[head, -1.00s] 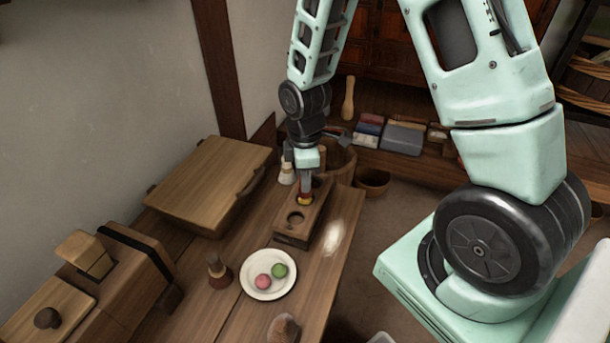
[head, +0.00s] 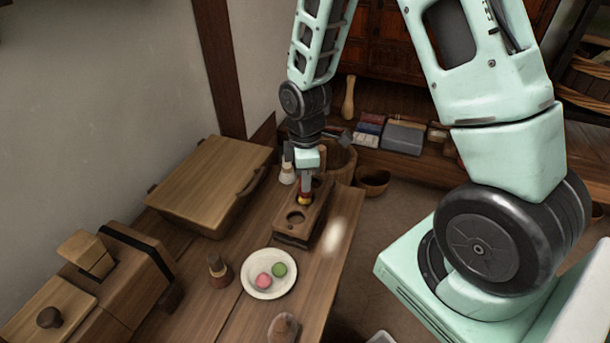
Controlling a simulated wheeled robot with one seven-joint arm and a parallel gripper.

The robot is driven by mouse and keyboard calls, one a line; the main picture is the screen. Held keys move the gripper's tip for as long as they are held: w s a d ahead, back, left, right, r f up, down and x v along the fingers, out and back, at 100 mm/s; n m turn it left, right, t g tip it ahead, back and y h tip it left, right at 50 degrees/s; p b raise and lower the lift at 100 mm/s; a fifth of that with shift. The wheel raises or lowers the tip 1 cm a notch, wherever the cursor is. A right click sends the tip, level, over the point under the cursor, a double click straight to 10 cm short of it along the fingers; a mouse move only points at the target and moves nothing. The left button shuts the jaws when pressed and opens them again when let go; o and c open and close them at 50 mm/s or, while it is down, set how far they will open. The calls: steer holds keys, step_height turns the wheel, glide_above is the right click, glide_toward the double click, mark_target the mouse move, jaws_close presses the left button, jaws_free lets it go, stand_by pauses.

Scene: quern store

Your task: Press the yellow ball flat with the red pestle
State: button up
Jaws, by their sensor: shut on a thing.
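My gripper (head: 306,176) points down over the far part of a wooden block (head: 298,235) with round hollows. It is shut on the red pestle (head: 306,187), which stands about upright. A bit of yellow, the yellow ball (head: 304,199), shows right under the pestle's lower end, at a hollow of the block. Most of the ball is hidden by the pestle, and I cannot tell how flat it is. The nearer hollow (head: 295,217) looks empty.
A white plate (head: 255,291) with a pink ball (head: 263,280) and a green ball (head: 279,269) lies nearer on the table. Brown-topped shakers or pestles (head: 217,270) stand around. A wooden case (head: 213,185) lies to the left. Bowls (head: 373,180) are behind right.

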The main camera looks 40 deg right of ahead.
steer(key=shift+f, duration=0.15)
steer(key=shift+f+b, duration=0.3)
steer(key=shift+f, duration=0.05)
steer(key=shift+r, duration=0.15)
steer(key=shift+r+p, duration=0.1)
steer(key=shift+p, duration=0.3)
steer(key=shift+f, duration=0.75)
stand_by(1.7)
steer(key=shift+r+p, duration=3.7)
steer(key=shift+r, duration=0.15)
steer(key=shift+w, duration=0.1)
